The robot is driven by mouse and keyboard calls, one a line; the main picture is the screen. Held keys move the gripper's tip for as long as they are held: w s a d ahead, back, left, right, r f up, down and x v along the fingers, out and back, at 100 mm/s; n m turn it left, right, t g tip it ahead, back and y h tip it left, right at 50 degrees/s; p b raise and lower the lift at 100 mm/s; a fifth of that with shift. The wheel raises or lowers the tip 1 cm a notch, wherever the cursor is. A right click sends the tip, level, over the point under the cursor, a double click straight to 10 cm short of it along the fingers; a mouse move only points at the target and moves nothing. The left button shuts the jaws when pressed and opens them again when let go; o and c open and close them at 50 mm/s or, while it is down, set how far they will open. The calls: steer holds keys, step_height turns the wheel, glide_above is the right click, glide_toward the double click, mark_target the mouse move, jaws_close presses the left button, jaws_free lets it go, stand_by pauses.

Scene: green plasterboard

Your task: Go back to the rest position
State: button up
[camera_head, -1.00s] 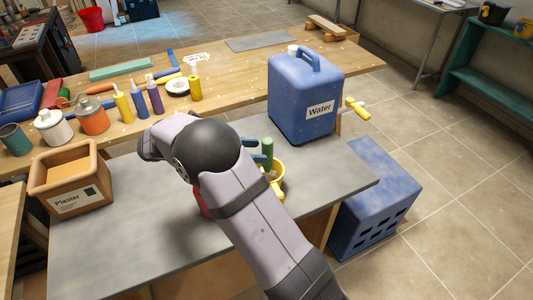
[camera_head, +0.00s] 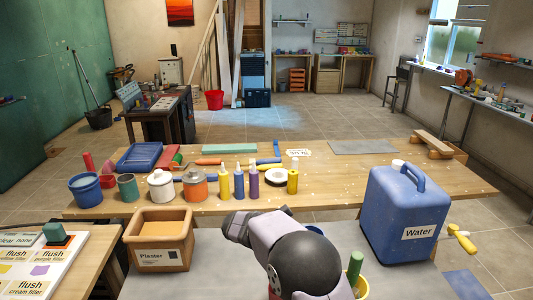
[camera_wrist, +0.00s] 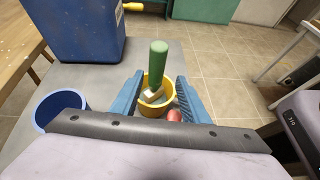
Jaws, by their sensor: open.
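My gripper (camera_wrist: 159,75) is open, its two blue fingers spread apart in the wrist view. Between and beyond the fingers stands a yellow bucket (camera_wrist: 147,109) on the grey tabletop. A green-handled tool (camera_wrist: 157,62) stands upright in it beside a pale piece. Nothing shows clasped by the fingers. A small red thing (camera_wrist: 174,116) shows near the right finger. In the head view my arm hides the gripper. The yellow bucket (camera_head: 361,287) and green handle (camera_head: 355,266) partly show right of the arm.
A blue water canister (camera_head: 405,218) stands right of my arm and a plaster box (camera_head: 160,240) left of it. A blue container (camera_wrist: 60,105) is left of the fingers in the wrist view. Bottles and pots line the wooden bench (camera_head: 330,185) behind.

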steer(key=s+a+f+m+t+y+p, duration=0.1)
steer(key=s+a+f+m+y+p, duration=0.15)
steer(key=s+m+y, duration=0.5)
steer(key=s+a+f+m+y+p, duration=0.25)
steer(key=s+m+y, duration=0.25)
steer(key=s+m, duration=0.6)
step_height(320, 180, down, 7)
steer(key=s+n+b, duration=0.2)
steer(key=b, duration=0.5)
steer(key=shift+f, duration=0.15)
steer(key=shift+s, duration=0.1)
